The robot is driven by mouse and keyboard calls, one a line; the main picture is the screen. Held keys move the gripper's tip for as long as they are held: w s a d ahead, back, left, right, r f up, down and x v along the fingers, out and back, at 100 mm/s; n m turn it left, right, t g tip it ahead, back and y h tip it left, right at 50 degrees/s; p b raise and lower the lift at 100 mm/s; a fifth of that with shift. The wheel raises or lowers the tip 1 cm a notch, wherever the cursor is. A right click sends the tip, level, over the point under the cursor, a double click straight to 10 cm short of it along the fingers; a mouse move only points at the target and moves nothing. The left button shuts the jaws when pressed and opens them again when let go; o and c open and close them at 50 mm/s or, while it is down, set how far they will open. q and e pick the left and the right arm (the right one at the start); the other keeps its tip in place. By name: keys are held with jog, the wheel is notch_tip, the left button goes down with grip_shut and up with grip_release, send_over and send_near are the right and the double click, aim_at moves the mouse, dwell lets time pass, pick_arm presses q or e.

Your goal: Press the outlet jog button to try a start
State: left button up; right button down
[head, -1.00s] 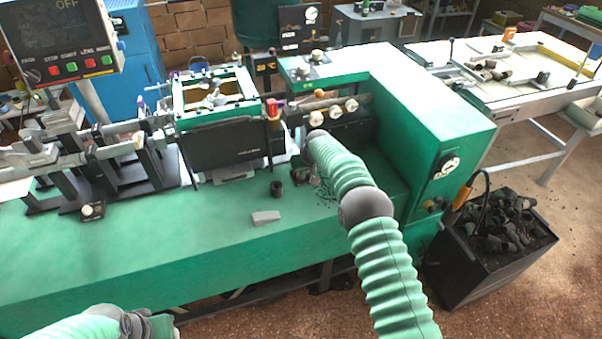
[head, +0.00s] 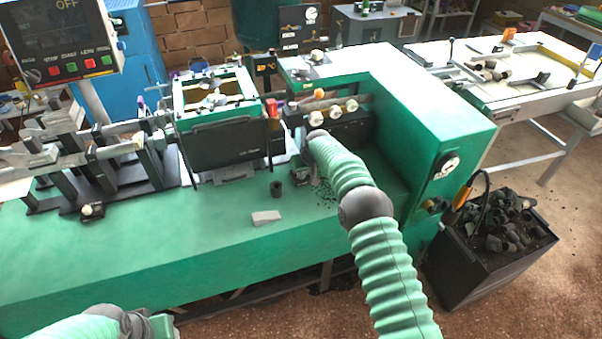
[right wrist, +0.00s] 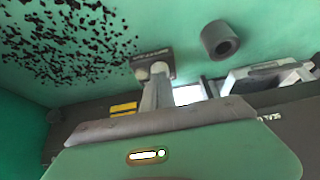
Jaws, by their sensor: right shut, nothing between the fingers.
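My right arm reaches in from the bottom right of the head view, and its gripper (head: 312,178) is low over the green machine bed, left of the machine's raised housing. In the right wrist view, the two fingers (right wrist: 150,75) are shut with nothing between them. Their pale tips lie over a small dark labelled box (right wrist: 155,60), which I take to be the outlet jog button's box. The button itself is hidden, and I cannot tell whether the tips touch it. Of my left arm only part shows at the bottom left; its gripper is out of view.
A dark hollow plug (right wrist: 220,40) stands near the fingers, also in the head view (head: 276,189). A grey block (head: 266,217) lies in front. Dark crumbs (right wrist: 70,40) are scattered alongside. The control panel (head: 70,45) reads OFF. A black bin (head: 480,280) stands at right.

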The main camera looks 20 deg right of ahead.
jog(key=shift+f, duration=0.1)
dwell(0.3)
jog(key=shift+f+b, duration=0.6)
jog(key=shift+f, duration=0.2)
dwell(0.5)
jog(key=shift+r+p, duration=0.4)
jog(key=shift+r, duration=0.55)
notch_tip(320, 180, up, 3)
jog(key=shift+f+p, duration=0.1)
jog(key=shift+p, duration=0.8)
